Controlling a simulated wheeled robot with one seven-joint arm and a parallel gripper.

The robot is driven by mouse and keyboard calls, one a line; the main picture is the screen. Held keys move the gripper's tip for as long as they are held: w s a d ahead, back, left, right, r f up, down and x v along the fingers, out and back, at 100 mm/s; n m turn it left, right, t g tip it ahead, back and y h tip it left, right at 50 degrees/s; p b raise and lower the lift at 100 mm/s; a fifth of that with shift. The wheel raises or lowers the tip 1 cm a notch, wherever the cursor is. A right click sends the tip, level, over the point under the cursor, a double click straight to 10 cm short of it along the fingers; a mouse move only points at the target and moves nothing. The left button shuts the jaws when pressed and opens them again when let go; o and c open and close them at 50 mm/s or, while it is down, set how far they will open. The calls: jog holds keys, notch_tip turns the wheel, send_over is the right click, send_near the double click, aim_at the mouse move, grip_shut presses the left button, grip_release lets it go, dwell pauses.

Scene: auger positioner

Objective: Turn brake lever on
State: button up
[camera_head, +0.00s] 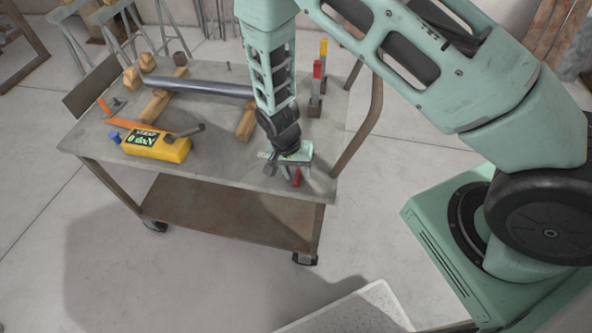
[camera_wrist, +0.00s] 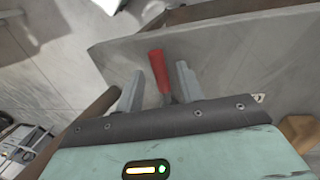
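A short red-handled lever (camera_head: 297,178) is at the near right edge of the cart's grey top, partly hidden by my gripper in the head view. It also shows in the wrist view (camera_wrist: 158,66), standing between the two fingers. My gripper (camera_head: 283,169) points down over that edge. In the wrist view my gripper (camera_wrist: 160,80) has its grey fingers apart, with a gap visible on each side of the red handle. No label marks which lever is the brake.
On the cart top (camera_head: 222,135) are a yellow box (camera_head: 156,147) with a display, an orange bar (camera_head: 130,120), and a metal tube (camera_head: 200,87) on wooden blocks. Red (camera_head: 317,70) and yellow (camera_head: 323,48) handles stand at the far right. A brown side rail (camera_head: 357,135) runs close by.

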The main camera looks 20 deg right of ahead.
jog(key=shift+f, duration=0.15)
grip_shut()
